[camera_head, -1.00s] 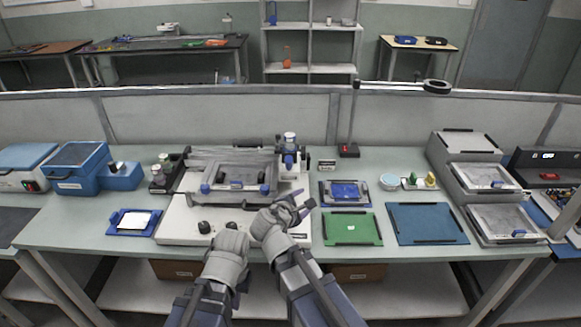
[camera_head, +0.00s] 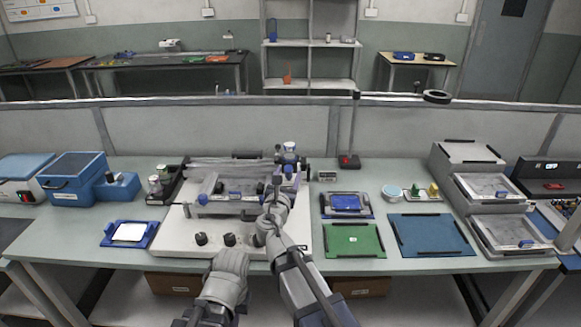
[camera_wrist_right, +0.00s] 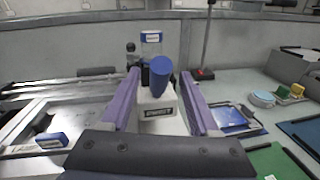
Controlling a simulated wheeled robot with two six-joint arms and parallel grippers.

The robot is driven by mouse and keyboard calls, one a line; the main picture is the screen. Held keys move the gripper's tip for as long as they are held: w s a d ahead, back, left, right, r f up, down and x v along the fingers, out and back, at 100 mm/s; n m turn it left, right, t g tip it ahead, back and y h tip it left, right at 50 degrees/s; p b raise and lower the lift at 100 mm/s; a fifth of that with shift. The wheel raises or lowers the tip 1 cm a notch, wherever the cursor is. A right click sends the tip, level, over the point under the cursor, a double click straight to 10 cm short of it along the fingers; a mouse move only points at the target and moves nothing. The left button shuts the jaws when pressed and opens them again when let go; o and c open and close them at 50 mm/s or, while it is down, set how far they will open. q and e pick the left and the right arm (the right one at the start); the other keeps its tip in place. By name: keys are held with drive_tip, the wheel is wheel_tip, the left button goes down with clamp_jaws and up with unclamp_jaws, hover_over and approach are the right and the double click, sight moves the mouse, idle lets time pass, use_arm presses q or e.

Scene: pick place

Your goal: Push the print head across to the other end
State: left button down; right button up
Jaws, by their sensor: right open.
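The print head (camera_head: 289,160) sits at the right end of the printing machine (camera_head: 180,235), a pale bench unit with a frame and knobs. In the right wrist view its upright blue handle (camera_wrist_right: 161,75) stands on a pale labelled block. My right gripper (camera_head: 277,186) is just in front of the head. In the right wrist view its purple jaws (camera_wrist_right: 160,90) are open, with the handle showing between them; I cannot tell whether they touch it. My left arm's grey wrist (camera_head: 228,270) is low in front of the machine; its jaws are not discernible.
A blue tray with a white sheet (camera_head: 130,234) lies left of the machine. To its right are a small blue framed tray (camera_head: 346,204), a green mat (camera_head: 354,240) and a blue mat (camera_head: 431,234). Grey stacked trays (camera_head: 490,190) stand at the right.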

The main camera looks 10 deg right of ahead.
drive_tip(key=x, duration=0.5)
drive_tip(key=shift+w, duration=0.15)
drive_tip(key=shift+c, duration=0.4)
clamp_jaws()
idle(0.8)
